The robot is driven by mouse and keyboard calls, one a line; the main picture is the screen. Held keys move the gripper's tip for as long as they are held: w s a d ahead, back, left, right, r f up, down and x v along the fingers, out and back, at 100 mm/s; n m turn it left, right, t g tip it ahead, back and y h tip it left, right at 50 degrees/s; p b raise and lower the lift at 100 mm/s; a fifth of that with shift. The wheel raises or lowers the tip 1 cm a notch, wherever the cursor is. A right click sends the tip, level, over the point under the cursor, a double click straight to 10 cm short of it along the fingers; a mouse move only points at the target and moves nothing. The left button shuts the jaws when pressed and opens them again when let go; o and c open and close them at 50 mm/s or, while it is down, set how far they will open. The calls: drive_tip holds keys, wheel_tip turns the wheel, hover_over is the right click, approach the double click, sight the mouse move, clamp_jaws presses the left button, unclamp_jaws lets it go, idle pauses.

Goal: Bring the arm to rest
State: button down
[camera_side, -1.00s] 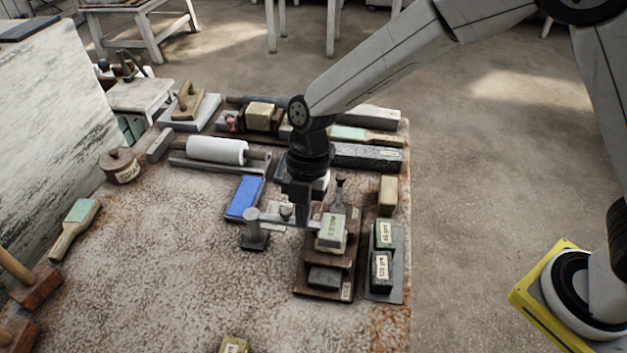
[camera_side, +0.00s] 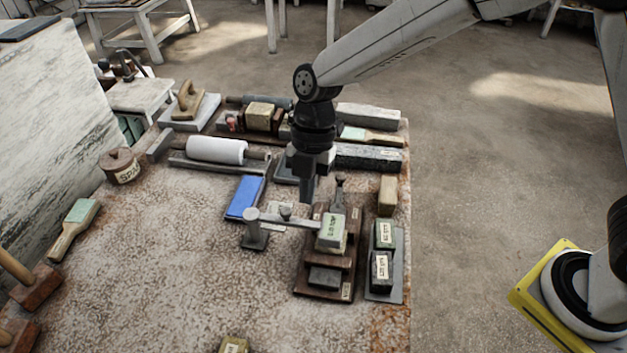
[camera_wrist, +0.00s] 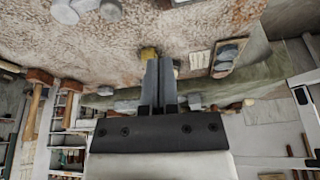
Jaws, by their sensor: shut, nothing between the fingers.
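My gripper (camera_side: 306,196) hangs pointing down above the worktable (camera_side: 170,265), near the blue block (camera_side: 245,197) and the wooden rack of labelled blocks (camera_side: 318,276). In the wrist view, my gripper's fingers (camera_wrist: 158,62) lie together with nothing between them. From the side view, the exact height of the fingertips over the table is hard to tell.
A grey post with a horizontal bar (camera_side: 255,232) stands close below my gripper. The table's middle front is mostly clear.

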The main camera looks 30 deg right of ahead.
drive_tip(key=s+d+m+t+h, duration=0.1)
drive_tip(key=s+d+m, duration=0.2)
drive_tip(key=d+m, duration=0.4)
drive_tip(key=s+d+f+m+t+h, duration=0.1)
drive_tip(key=s+d+m+t, duration=0.1)
drive_tip(key=d+m, duration=0.6)
drive_tip(key=s+d+m+t+h, duration=0.1)
drive_tip(key=s+d+m+t, duration=0.1)
drive_tip(key=s+d+m, duration=0.3)
drive_tip(key=d+m, duration=0.3)
drive_tip(key=m, duration=0.2)
drive_tip(key=shift+f, duration=0.3)
idle(1.0)
